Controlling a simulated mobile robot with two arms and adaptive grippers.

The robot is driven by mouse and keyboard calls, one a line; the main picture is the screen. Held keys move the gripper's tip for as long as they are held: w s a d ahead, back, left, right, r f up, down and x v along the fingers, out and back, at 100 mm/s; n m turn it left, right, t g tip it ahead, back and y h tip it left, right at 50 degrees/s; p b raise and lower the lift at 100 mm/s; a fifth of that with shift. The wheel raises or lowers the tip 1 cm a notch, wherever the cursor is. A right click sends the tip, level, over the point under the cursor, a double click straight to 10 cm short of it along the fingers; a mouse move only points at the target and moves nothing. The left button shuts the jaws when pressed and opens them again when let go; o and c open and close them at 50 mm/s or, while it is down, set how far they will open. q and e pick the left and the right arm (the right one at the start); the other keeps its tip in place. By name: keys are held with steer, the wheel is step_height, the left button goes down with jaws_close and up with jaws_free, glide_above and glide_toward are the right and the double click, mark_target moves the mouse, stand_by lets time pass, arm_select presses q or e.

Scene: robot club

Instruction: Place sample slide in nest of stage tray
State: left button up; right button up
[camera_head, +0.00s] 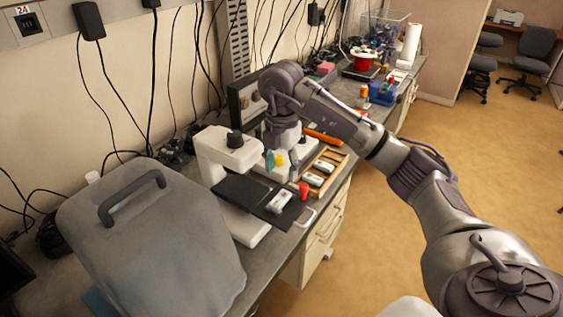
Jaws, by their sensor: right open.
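The microscope (228,153) is white with a black knob and stands on the bench. Its black stage tray (240,188) juts out toward the front. A white piece with a dark mark (279,201), perhaps a sample slide, lies at the tray's right end; I cannot tell whether it is seated in a nest. Similar white pieces (313,180) lie in a wooden rack (334,178) to the right. My right gripper (283,150) points down, open, behind and above the tray, apart from the white piece. Its fingertips are hard to make out. My left gripper is out of view.
A red cap (304,190) stands between tray and rack. Small teal (270,161) and yellow (280,160) items show below my right gripper. A blue bin (382,94) stands farther along the bench.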

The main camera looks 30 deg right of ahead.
steer(key=shift+r, duration=1.85)
steer(key=shift+s+f, duration=0.1)
steer(key=shift+f, duration=0.05)
